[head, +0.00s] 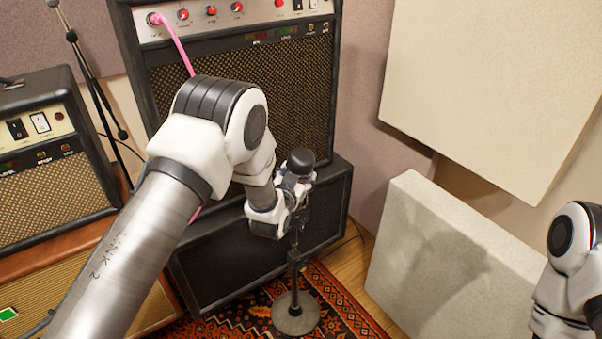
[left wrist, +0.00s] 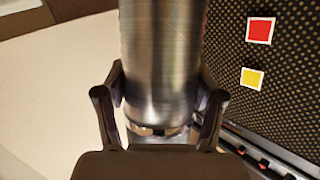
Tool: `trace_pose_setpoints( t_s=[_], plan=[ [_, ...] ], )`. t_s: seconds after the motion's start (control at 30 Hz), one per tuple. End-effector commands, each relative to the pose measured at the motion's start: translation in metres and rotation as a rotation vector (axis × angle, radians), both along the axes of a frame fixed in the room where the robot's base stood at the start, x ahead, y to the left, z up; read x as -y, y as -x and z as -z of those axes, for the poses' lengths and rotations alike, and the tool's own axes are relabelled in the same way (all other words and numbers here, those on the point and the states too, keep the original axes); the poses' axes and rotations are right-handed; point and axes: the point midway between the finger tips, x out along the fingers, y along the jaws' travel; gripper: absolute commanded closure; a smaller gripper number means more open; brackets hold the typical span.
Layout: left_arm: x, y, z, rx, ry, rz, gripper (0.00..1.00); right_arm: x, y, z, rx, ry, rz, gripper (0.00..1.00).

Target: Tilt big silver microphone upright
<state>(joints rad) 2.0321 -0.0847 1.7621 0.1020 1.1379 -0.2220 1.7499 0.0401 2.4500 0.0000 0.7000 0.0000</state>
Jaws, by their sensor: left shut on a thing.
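The big silver microphone (left wrist: 161,55) shows in the left wrist view as a brushed metal cylinder. It lies between the two fingers of my left gripper (left wrist: 160,95), which are shut on its sides. In the head view my left gripper (head: 292,198) is at the top of the microphone stand (head: 294,268), in front of the amps. My wrist covers much of the microphone there, so its exact tilt is hard to tell. A dark rounded cap shows just above the gripper. The stand's round base (head: 296,314) rests on the rug. Only part of my right arm shows, without its gripper.
A large amp (head: 262,85) with a pink cable (head: 174,45) stands on a black cabinet (head: 330,205) close behind. Another amp (head: 45,185) is at left. Pale panels (head: 450,265) lean at right. The patterned rug (head: 340,300) is around the base.

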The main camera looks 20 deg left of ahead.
Motion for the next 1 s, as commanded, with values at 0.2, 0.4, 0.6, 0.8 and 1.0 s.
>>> trace_pose_setpoints(
  t_s=[0.2,0.4,0.6,0.8,1.0],
  plan=[
    [-0.012,-0.009,-0.007,-0.088,0.114,0.0,0.94,0.0,0.0,-0.018,0.0,0.0,0.0,1.0],
    [-0.019,-0.015,-0.006,-0.146,0.187,0.0,0.94,0.0,0.0,-0.024,0.0,0.0,0.0,1.0],
    [-0.022,-0.017,-0.005,-0.173,0.221,0.0,0.94,0.0,0.0,-0.026,0.0,0.0,0.0,1.0],
    [-0.022,-0.018,-0.004,-0.176,0.225,0.002,0.94,0.0,0.0,-0.026,0.0,0.0,0.0,1.0],
    [-0.022,-0.018,-0.004,-0.175,0.225,0.001,0.25,0.0,0.0,-0.026,0.0,0.0,0.0,1.0]
  ],
)
